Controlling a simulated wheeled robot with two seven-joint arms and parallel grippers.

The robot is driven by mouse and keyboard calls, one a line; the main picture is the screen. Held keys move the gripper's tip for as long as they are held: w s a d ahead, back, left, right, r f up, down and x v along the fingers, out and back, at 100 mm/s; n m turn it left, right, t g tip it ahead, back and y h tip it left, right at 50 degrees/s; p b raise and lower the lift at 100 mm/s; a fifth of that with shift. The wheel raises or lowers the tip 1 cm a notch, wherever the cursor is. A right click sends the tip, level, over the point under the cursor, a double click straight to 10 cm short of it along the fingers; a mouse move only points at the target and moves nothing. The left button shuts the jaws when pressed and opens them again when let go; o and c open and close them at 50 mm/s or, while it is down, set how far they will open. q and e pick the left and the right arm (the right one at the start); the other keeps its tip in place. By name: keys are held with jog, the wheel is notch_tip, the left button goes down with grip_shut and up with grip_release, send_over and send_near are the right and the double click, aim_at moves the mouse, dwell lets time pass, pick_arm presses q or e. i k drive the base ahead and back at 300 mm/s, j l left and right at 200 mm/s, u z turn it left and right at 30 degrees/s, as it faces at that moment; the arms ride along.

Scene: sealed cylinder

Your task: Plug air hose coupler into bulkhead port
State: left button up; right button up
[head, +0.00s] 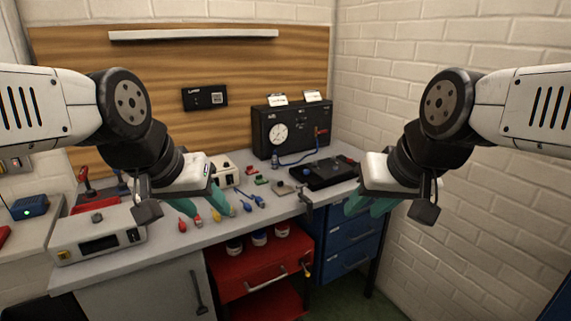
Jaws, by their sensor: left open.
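A black air box (272,118) with a round white gauge stands at the back of the bench. A red fitting (321,131) is on the right of its front. A thin blue hose (297,161) runs from near that side down to the bench top, with a small blue end piece (275,159) at its left. I cannot tell which part is the coupler or the port. My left gripper (207,207) is open with teal fingers over the front left of the bench. My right gripper (370,206) looks open near the bench's right end. Both are apart from the hose.
A black tray (325,172) lies on the right of the bench (165,255). Several small coloured tools and connectors lie along the middle. A white instrument (97,235) stands at the left. A red drawer unit (255,272) is below. A brick wall closes the right side.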

aim_at(274, 161)
jog(key=i+l+u, duration=0.15)
jog(key=i+u, duration=0.2)
jog(key=i+l+u, duration=0.75)
